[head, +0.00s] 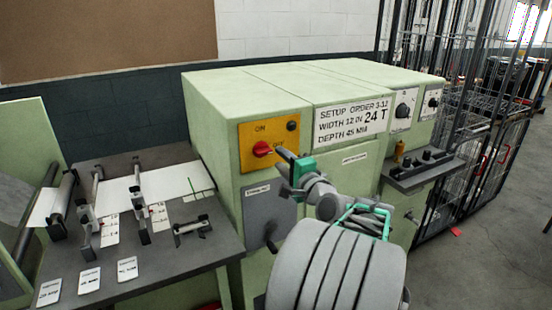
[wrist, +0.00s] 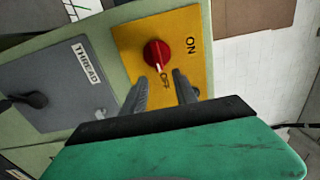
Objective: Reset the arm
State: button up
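My gripper (wrist: 164,92) is in front of the yellow switch plate on the pale green machine (head: 345,85). Its two grey fingers are apart with nothing between them, just short of the red knob (wrist: 157,53). In the head view the red knob (head: 262,148) shows at the gripper's left, on the yellow plate (head: 250,135). The knob's white mark points toward the OFF label in the wrist view. My arm reaches up from the bottom of the head view, and its grey links hide part of the machine front.
A grey table (head: 150,280) with rollers, brackets and small label cards stands at left. A grey panel with a dark crank (head: 270,238) is below the switch plate. A control shelf (head: 425,168) juts out at right. Wire cages (head: 475,180) stand beyond, with open floor in front.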

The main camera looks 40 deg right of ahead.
jog(key=v, duration=0.3)
jog(key=shift+s+a, duration=0.15)
jog(key=shift+s, duration=0.1)
